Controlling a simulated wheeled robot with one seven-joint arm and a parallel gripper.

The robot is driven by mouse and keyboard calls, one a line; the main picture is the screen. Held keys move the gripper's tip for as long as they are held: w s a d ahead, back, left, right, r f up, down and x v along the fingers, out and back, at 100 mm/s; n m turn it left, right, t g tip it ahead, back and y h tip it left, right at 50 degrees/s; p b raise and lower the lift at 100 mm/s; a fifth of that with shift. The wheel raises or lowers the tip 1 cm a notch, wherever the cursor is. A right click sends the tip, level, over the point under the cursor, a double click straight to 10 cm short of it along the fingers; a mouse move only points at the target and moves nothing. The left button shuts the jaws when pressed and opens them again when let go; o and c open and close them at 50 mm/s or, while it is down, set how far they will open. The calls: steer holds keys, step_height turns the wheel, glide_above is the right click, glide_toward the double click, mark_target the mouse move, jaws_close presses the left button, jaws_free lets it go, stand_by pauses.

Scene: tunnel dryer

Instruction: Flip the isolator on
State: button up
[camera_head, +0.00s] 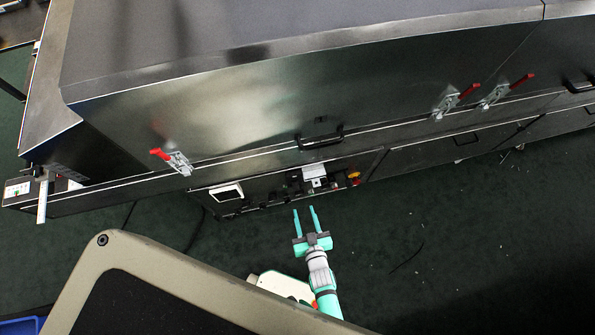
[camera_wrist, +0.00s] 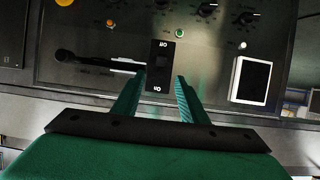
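A black switch plate (camera_wrist: 161,62) sits on the dryer's control panel in the wrist view, marked OFF at its upper end and ON at its lower end. It looks like the isolator; its switch position is too dark to tell. A dark lever-like bar with a pale strip (camera_wrist: 100,63) runs left from beside it; I cannot tell whether they join. My gripper (camera_wrist: 161,79) is open and empty, with its fingertips to either side of the plate's lower part. In the head view my gripper (camera_head: 304,210) points at the panel from the front; contact is not visible.
A red and yellow button (camera_head: 353,176) shows in the head view. A dark hood handle (camera_head: 320,139) and red-handled clamps (camera_head: 176,160) are above. Floor in front is mostly clear.

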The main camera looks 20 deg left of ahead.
mark_target(296, 188)
steer(key=x, duration=1.1)
steer(key=shift+w+a+f, duration=0.1)
steer(key=shift+a+f, duration=0.2)
steer(key=shift+f, duration=0.05)
steer(key=shift+c, duration=0.6)
jaws_close()
